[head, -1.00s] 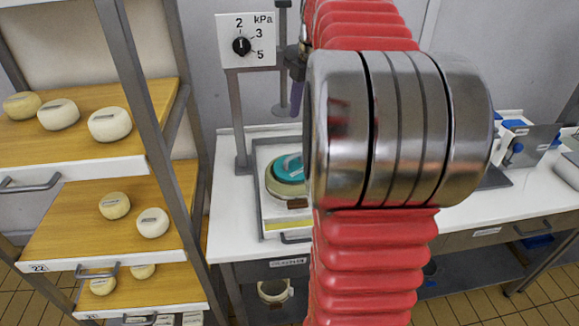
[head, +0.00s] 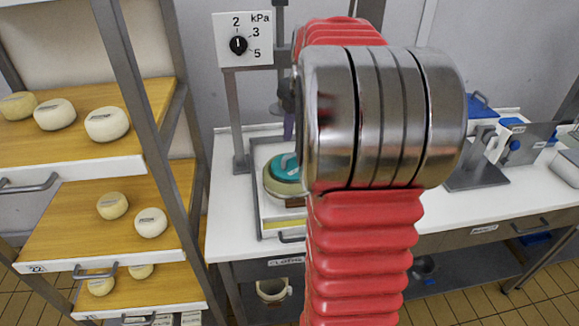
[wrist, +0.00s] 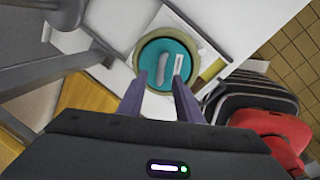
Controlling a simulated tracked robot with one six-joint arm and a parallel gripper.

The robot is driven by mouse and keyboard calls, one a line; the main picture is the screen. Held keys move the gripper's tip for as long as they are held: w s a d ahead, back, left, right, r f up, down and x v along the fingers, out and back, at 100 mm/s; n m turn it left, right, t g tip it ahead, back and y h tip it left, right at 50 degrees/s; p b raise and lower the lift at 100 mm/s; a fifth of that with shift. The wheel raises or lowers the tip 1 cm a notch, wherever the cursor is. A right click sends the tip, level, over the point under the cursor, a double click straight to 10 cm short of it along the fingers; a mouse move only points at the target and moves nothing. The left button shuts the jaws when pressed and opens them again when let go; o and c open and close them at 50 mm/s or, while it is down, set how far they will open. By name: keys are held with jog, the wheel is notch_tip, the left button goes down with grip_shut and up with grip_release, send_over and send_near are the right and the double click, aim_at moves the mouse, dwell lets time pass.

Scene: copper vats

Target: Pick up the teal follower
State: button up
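The teal follower (head: 283,166) is a round disc with a pale raised bar. It sits in the top of a cream round mould (head: 281,188) on the press base, and my arm covers its right side in the head view. In the wrist view the whole teal follower (wrist: 151,58) shows, with its bar (wrist: 163,68) upright in the picture. My gripper (wrist: 161,80) has its two purple fingers apart, one on either side of the bar's line, with nothing between them. Whether the tips are level with the bar cannot be told. In the head view a purple finger (head: 289,126) shows above the disc.
A gauge plate with a dial (head: 238,45) stands on a post behind the press. A rack with cheeses (head: 106,124) is at left. The white worktop (head: 232,215) has free room left of the press; a grey stand (head: 476,172) is at right.

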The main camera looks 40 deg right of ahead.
aim_at(291, 154)
jog(key=shift+w+a+f, duration=0.1)
jog(key=shift+w+f, duration=0.05)
jog(key=shift+f, duration=0.7)
jog(key=shift+w+f, duration=0.2)
jog(key=shift+f, duration=0.65)
jog(key=shift+w+a+f, duration=0.1)
jog(key=shift+w+f, duration=0.05)
jog(key=shift+f, duration=0.7)
jog(key=shift+c, duration=0.5)
grip_shut()
